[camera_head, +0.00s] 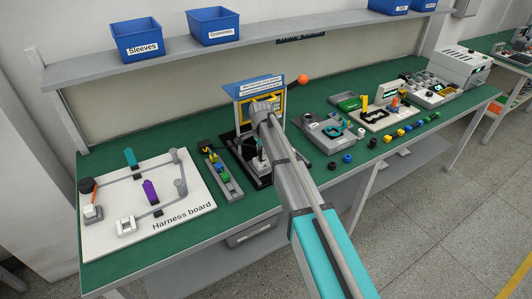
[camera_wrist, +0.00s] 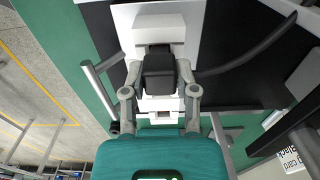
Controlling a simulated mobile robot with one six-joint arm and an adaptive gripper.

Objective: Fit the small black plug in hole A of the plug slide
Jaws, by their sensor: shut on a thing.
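My gripper (camera_wrist: 159,68) is in the wrist view, its two grey fingers closed on the sides of a black block (camera_wrist: 159,76). I cannot tell for sure whether this block is the small black plug. A white block (camera_wrist: 160,22) stands just beyond the fingertips, and a white part with a slot (camera_wrist: 164,104) shows between the fingers. In the head view my arm reaches to the black-based fixture (camera_head: 243,160) at mid-bench and hides the fingertips. The plug slide and hole A cannot be made out with certainty.
A grey tray with coloured parts (camera_head: 222,176) lies left of the fixture, beside the harness board (camera_head: 180,222). A blue-and-yellow sign panel (camera_head: 246,92) stands behind. Bins (camera_head: 137,40) sit on the shelf above.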

